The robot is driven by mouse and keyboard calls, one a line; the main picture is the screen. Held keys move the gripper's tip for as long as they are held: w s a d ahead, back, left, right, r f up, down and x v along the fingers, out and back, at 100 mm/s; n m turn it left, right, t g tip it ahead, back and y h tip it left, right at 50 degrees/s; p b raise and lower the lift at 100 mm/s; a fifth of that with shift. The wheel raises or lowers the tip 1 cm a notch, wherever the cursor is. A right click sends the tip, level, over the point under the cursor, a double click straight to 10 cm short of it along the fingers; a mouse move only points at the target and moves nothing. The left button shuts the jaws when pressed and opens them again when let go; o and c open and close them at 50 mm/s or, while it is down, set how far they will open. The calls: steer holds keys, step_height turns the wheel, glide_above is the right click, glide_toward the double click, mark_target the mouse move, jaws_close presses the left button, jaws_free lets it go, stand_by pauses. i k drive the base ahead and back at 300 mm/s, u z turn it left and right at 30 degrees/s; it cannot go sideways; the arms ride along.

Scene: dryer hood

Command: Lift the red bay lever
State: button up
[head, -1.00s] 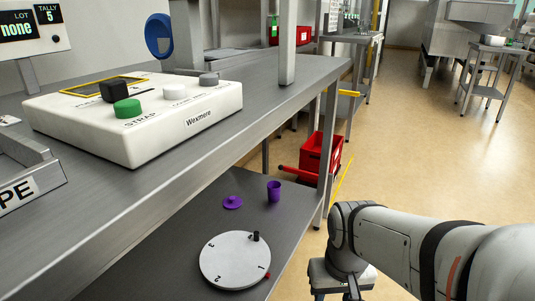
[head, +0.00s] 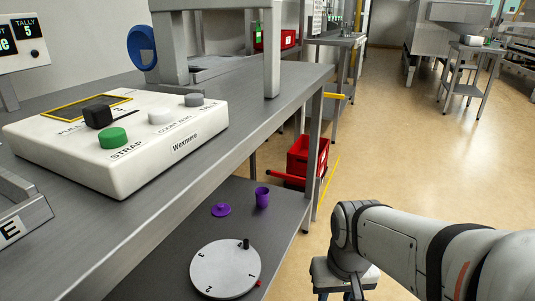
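A red lever (head: 285,176) shows in the head view as a thin bar with a rounded left end, below the bench top near its far leg. It slopes slightly down to the right, in front of a red bin (head: 310,152). Where its right end joins is unclear. My gripper (head: 343,285) points down at the bottom edge of the picture, below and to the right of the lever and apart from it. Its fingertips are cut off by the frame, so its opening does not show.
A yellow lever (head: 333,96) sticks out at the bench's end. The lower shelf (head: 175,233) carries a white dial disc (head: 225,270), a purple cup (head: 262,197) and a purple lid (head: 221,210). A white button box (head: 120,145) stands on the bench. Open floor (head: 420,150) lies to the right.

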mark_target(280, 175)
steer(key=z, duration=1.3)
steer(key=i, duration=3.75)
steer(key=u, duration=3.35)
steer(key=i, duration=0.35)
